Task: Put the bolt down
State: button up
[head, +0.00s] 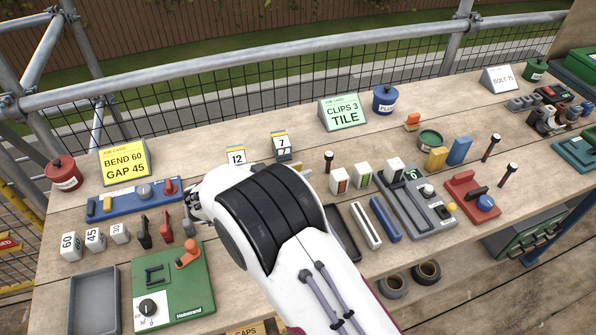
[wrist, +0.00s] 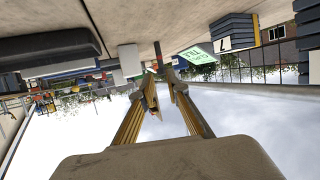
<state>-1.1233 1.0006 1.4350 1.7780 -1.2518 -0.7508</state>
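Two dark bolts stand upright toward the right of the bench, one farther back (head: 490,147) and one nearer the front (head: 508,173). A third dark bolt (head: 328,160) stands upright near the middle, beside the white blocks. My gripper (wrist: 162,92) shows in the wrist view with its two fingers angled inward and a narrow gap between the tips. No bolt is visible between the fingers. A dark upright piece (wrist: 160,68), probably the middle bolt, shows beyond the tips. In the head view my arm hides the fingertips.
The wrist picture is upside down. Numbered tile stacks (head: 283,147) stand behind my arm, with a green job card (head: 344,112) farther back. White blocks (head: 339,180) and narrow trays (head: 385,220) lie to its right. A blue-based tool (head: 125,202) and a green bender (head: 180,283) are left.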

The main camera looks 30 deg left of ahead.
dwell(0.4)
jog(key=w+d+r+n+t+y, duration=0.1)
jog(key=w+d+r+y, duration=0.15)
jog(key=w+r, duration=0.5)
jog(key=w+d+r+y, duration=0.1)
jog(key=w+r+y, duration=0.3)
jog(key=r, duration=0.7)
jog(key=s+d+r+n+g+y, duration=0.1)
jog(key=s+d+r+n+y, duration=0.25)
jog(key=d+r, duration=0.7)
jog(key=s+d+f+g+h, duration=0.1)
jog(key=s+d+f+g, duration=0.1)
jog(key=s+d, duration=0.8)
jog(key=s+d+f+g+h, duration=0.2)
jog(key=s+d+f, duration=0.1)
jog(key=s+d, duration=0.7)
jog(key=s+d+f+g+h, duration=0.1)
jog(key=s+d+f+g, duration=0.2)
jog(key=s+d, duration=0.7)
jog(key=s, duration=0.4)
jog(key=shift+s+d+f+h, duration=0.25)
jog(key=shift+d+h, duration=0.15)
